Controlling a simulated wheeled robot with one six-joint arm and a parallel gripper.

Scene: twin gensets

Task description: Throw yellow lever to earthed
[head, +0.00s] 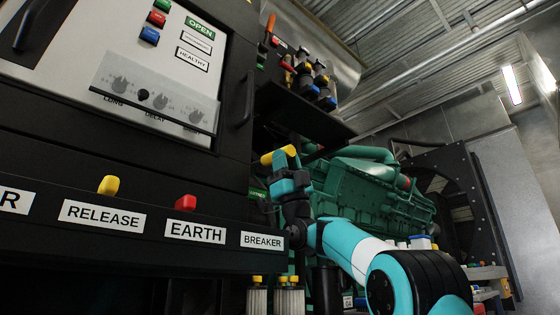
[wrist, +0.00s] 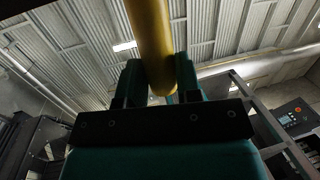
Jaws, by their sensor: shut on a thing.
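A yellow lever (head: 267,158) sticks out at the right side of the dark cabinet in the head view. My gripper (head: 289,157) is at its right end, jaws shut around it. In the wrist view the yellow bar (wrist: 150,40) runs down from the top edge between the teal fingers of my gripper (wrist: 162,82). The lever's mount is hidden. An EARTH label (head: 195,231) sits on the cabinet ledge, under a red knob (head: 186,202).
A yellow knob (head: 109,185) stands above the RELEASE label (head: 101,216). A BREAKER label (head: 262,240) is close left of my arm. A dark shelf (head: 305,110) juts out above my gripper. A green engine (head: 375,190) stands behind it.

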